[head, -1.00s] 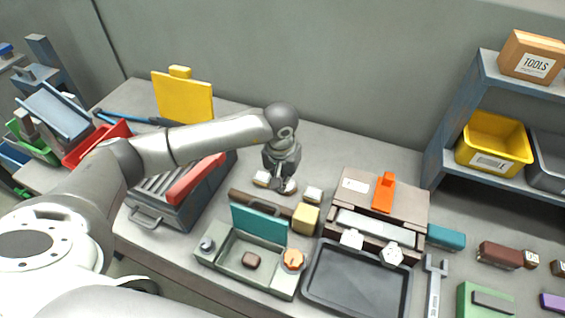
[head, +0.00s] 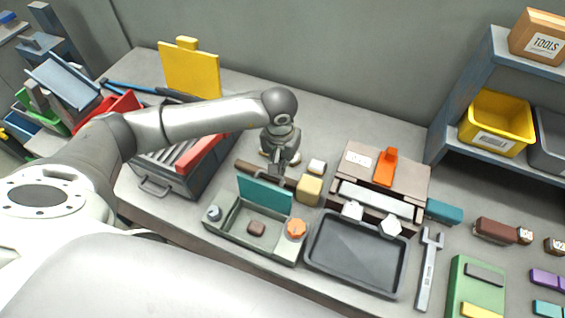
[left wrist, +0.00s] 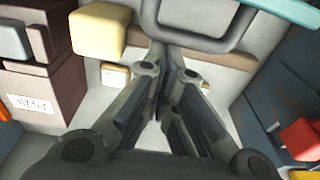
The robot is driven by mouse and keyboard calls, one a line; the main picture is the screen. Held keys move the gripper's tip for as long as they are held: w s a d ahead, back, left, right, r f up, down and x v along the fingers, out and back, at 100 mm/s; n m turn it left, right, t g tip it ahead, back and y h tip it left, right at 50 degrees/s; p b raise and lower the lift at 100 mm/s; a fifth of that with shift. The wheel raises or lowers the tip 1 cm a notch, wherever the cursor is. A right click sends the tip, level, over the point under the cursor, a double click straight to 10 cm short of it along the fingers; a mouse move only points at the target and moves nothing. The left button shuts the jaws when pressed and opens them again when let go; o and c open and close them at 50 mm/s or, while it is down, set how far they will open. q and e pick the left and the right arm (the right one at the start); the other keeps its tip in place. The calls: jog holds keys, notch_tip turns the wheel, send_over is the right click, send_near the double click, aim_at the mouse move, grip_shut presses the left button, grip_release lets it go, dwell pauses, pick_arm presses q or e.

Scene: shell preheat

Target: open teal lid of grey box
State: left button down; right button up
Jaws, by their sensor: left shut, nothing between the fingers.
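The grey box (head: 221,229) stands at the front of the bench in the head view. Its teal lid (head: 264,194) stands up at the rear edge, so the box is open. A small brown block (head: 256,229) lies inside. My left gripper (head: 277,170) is just behind the raised lid, pointing down, shut and empty. I cannot tell whether it touches the lid. In the left wrist view its fingers (left wrist: 160,62) are close together. A sliver of teal (left wrist: 296,9) shows at the top right there. My right gripper is not in view.
A yellow block (head: 309,189) stands right of the lid. A dark tray (head: 357,254) lies right of the box, before a brown device with an orange lever (head: 386,167). A grey toolbox (head: 172,180) stands left. Shelves with a yellow bin (head: 497,122) are at the right.

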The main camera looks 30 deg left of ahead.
pick_arm(q)
jog(key=shift+s+r+b, duration=0.3)
jog(key=shift+s+b, duration=0.15)
jog(key=shift+s, duration=0.05)
jog(key=shift+s+r+b, duration=0.25)
jog(key=shift+s+b, duration=0.15)
jog(key=shift+s, duration=0.05)
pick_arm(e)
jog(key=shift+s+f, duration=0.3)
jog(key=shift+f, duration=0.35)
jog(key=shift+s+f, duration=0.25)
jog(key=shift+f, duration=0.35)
pick_arm(q)
jog(key=shift+w, duration=0.1)
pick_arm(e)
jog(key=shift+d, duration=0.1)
pick_arm(q)
notch_tip(320, 180, up, 12)
jog(key=s, duration=0.1)
